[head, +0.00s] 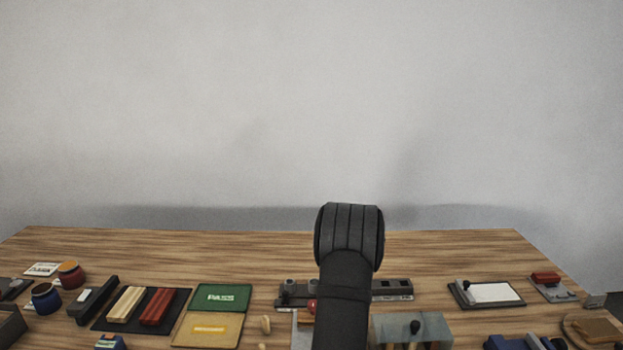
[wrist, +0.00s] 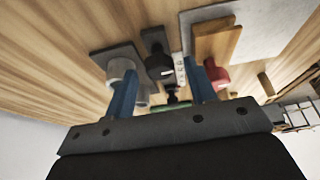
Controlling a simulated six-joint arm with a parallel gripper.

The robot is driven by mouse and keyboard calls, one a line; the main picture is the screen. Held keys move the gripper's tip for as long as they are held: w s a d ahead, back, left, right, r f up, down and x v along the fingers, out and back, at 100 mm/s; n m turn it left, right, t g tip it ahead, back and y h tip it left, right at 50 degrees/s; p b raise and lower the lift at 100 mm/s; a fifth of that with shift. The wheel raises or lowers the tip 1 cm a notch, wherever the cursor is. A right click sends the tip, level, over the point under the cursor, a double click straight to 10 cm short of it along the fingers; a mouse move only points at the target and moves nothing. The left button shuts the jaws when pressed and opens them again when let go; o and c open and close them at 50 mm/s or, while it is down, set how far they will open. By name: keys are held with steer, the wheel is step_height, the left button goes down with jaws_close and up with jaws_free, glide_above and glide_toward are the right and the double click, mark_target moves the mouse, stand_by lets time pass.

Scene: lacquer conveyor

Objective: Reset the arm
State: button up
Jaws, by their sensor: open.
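My gripper (wrist: 160,72) shows in the wrist view as two blue fingers standing well apart on a dark grey mount. It is open, and no object is visibly gripped. Beyond the fingers are a dark device with a black knob (wrist: 158,66), a white-grey round part (wrist: 121,68) by the left finger and a red knob (wrist: 216,75) by the right finger. I cannot tell whether the fingers touch any of these. In the head view my black arm stands at the middle and hides the gripper.
The wooden table (head: 240,245) is clear along its back. At left are a green PASS mat (head: 220,297), a black tray (head: 184,296) with cream and red bars, and two jars (head: 70,275). At right are a white-topped pad (head: 490,292) and a translucent box (head: 435,325).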

stand_by(0.4)
steer(key=v, duration=1.7)
steer(key=x, duration=1.7)
steer(key=shift+a+f, duration=0.15)
steer(key=shift+f, duration=0.15)
steer(key=shift+s+r+m+t, duration=0.15)
steer(key=shift+r+m+t, duration=0.15)
steer(key=shift+m, duration=0.7)
steer(key=m+t, duration=0.1)
steer(key=m, duration=0.2)
steer(key=m+t+h, duration=0.1)
steer(key=m, duration=0.2)
steer(key=shift+s+m+t, duration=0.15)
steer(key=shift+m+t, duration=0.15)
steer(key=shift+m, duration=0.1)
steer(key=m, duration=0.2)
steer(key=m+h, duration=0.1)
steer(key=m, duration=0.1)
steer(key=shift+s+a+t+h, duration=0.1)
steer(key=shift+a+t+h, duration=0.05)
steer(key=shift+t+h, duration=0.2)
steer(key=shift+a+m+t+h, duration=0.1)
steer(key=shift+m+t+h, duration=0.3)
steer(key=shift+m, duration=1.5)
steer(key=shift+m+h, duration=0.25)
steer(key=shift+m, duration=0.05)
